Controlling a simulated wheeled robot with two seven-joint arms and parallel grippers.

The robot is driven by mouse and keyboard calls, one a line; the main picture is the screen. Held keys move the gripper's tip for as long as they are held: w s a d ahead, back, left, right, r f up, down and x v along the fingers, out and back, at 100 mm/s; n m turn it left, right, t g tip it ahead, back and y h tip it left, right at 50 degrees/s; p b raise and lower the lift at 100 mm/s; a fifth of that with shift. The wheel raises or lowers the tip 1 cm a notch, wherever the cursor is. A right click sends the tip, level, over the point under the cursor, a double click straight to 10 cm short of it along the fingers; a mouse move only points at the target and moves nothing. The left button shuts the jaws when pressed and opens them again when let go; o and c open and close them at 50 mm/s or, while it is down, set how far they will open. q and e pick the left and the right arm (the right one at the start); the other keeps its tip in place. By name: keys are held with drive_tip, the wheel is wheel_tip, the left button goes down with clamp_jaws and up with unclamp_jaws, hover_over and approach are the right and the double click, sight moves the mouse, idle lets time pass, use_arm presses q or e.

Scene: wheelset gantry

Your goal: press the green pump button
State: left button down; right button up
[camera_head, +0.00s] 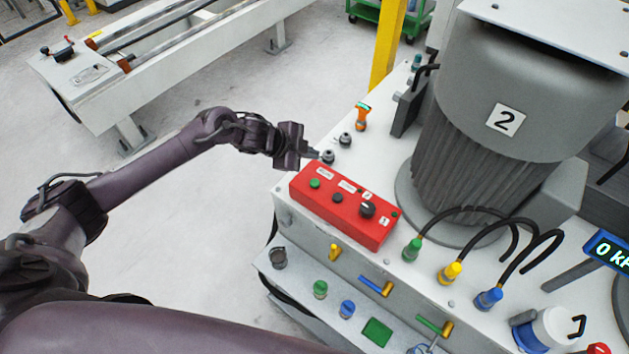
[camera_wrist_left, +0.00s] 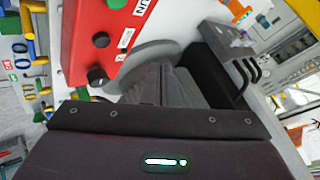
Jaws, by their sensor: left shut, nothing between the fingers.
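The red control box (camera_head: 345,205) sits on the front left corner of the white pump unit. Its green button (camera_head: 315,183) is at the left end, beside a dark button (camera_head: 338,198) and a black knob (camera_head: 367,210). My left gripper (camera_head: 314,154) is shut and empty, with its tips just behind and above the left end of the box, apart from the green button as far as I can tell. In the left wrist view, the green button (camera_wrist_left: 116,3) is cut by the top edge and the knob (camera_wrist_left: 97,75) is lower. My right gripper is out of view.
A large grey motor (camera_head: 480,130) marked 2 stands right of the box. Hoses with green, yellow and blue (camera_head: 488,299) connectors run in front of it. An orange-handled item (camera_head: 362,116) stands behind the box. A display (camera_head: 608,250) shows 0.

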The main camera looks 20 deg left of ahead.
use_arm(q)
drive_tip(key=b, duration=0.7)
hover_over(311, 183)
wheel_tip(311, 183, down, 8)
drive_tip(key=shift+r, duration=0.1)
drive_tip(key=shift+f, duration=0.45)
idle(1.2)
drive_tip(key=shift+f, duration=0.4)
drive_tip(key=shift+s+f+b, duration=0.1)
drive_tip(key=shift+f+b, duration=0.4)
drive_tip(key=shift+b, duration=0.15)
idle(0.4)
drive_tip(key=shift+r, duration=0.1)
drive_tip(key=shift+r+p, duration=0.75)
drive_tip(key=shift+p, duration=0.05)
